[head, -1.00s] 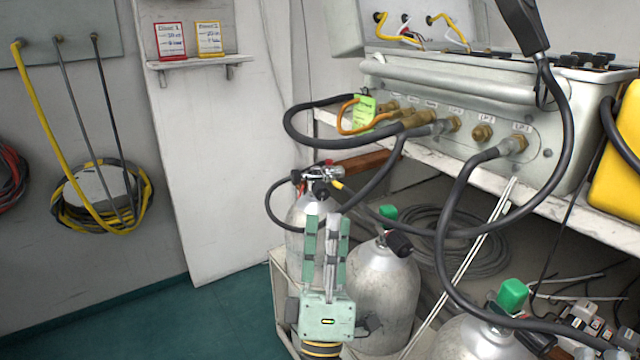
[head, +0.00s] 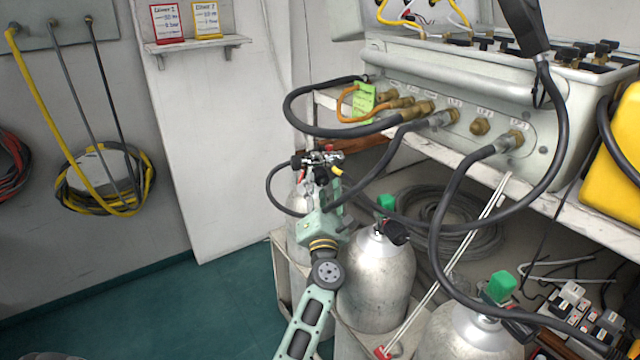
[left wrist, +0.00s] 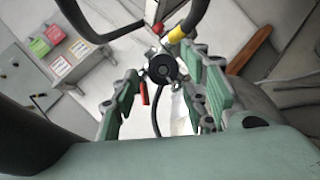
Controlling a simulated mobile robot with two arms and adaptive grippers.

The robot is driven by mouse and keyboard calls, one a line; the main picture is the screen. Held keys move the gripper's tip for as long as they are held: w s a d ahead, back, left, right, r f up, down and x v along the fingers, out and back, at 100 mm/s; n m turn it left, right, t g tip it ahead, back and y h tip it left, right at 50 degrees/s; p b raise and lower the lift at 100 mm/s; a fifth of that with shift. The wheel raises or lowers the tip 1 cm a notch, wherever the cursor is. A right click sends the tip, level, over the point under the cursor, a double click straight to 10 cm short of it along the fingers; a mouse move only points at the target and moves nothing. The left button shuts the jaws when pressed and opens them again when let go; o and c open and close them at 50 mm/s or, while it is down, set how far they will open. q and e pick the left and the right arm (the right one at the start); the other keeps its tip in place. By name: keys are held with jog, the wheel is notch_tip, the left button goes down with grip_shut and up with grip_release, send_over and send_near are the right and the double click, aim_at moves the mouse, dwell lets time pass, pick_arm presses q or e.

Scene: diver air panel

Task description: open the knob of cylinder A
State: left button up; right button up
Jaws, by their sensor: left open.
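The far-left silver cylinder (head: 297,228) stands in the rack with a valve and regulator (head: 318,160) on top and a black hose attached. No letter is readable on it, so I cannot confirm it is cylinder A. My left gripper (head: 326,188) reaches up to just below this valve and hides part of the cylinder. My right gripper is out of view.
Two more cylinders with green caps stand to the right, the middle one (head: 375,285) close to my left arm. Black hoses loop down from the grey air panel (head: 455,85). Teal floor (head: 190,310) is free at left.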

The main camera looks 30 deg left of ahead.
pick_arm(q)
jog(key=shift+x, duration=0.9)
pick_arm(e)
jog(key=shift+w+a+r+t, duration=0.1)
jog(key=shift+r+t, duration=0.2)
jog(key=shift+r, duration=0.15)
pick_arm(q)
jog(key=shift+c, duration=0.5)
